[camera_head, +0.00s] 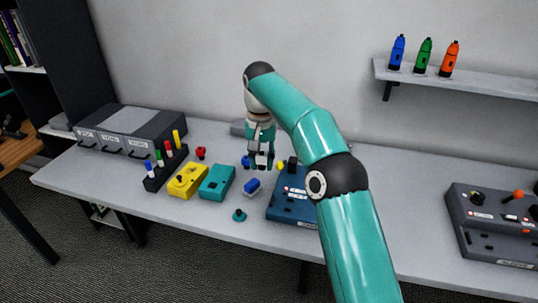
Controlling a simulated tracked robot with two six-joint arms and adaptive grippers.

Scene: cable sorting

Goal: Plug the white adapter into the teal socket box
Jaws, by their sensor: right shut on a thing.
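The teal socket box (217,182) lies on the table, left of the middle, just right of a yellow box. My right gripper (262,166) points down above the table, to the right of and behind the teal box, apart from it. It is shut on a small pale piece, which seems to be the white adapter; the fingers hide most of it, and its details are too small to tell. No other white adapter shows on the table. My left gripper is not in view.
A yellow box (187,181), marker holder (165,171), blue block (252,186), teal knob (239,215) and dark blue panel (285,207) surround the teal box. Grey drawers (130,130) stand at the back left, a grey control panel (490,225) at the right. My right arm crosses the table.

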